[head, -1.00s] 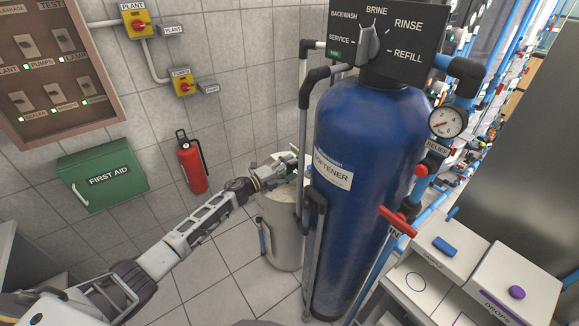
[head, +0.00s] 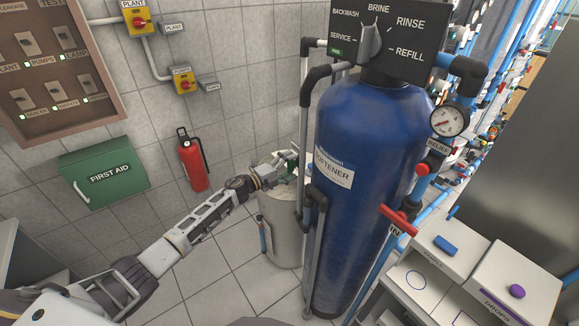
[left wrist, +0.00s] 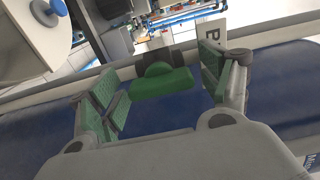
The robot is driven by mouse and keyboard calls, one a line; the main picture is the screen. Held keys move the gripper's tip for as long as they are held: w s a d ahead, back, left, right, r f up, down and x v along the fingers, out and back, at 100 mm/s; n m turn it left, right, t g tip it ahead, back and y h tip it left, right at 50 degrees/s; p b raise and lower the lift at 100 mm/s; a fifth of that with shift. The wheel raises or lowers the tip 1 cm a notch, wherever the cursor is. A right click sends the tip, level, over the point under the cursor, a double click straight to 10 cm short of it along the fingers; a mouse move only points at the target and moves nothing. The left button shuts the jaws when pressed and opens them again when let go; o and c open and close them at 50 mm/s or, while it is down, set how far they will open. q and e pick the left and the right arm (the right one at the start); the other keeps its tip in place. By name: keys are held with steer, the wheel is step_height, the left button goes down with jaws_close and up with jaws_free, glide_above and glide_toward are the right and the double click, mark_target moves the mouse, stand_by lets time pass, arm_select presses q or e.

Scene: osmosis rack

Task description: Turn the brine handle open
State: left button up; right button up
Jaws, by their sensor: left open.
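A green handle (left wrist: 162,83) on a dark valve body shows in the left wrist view. It lies between the two green-padded fingers of my left gripper (left wrist: 160,90), with a visible gap on each side. My left gripper (head: 285,161) is open, and in the head view it is beside the grey pipes left of the blue softener tank (head: 365,150), above the pale brine container (head: 279,230). In the head view the handle cannot be made out clearly behind the gripper. My right gripper is not in view.
A dark selector panel (head: 405,25) with a grey knob (head: 369,42) tops the tank. A red-handled valve (head: 398,220) and a gauge (head: 449,121) are to its right. A fire extinguisher (head: 193,162) and a first aid box (head: 104,174) hang on the left wall.

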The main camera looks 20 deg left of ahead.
arm_select(q)
steer(key=shift+s, duration=0.1)
steer(key=v, duration=1.2)
stand_by(0.4)
stand_by(0.6)
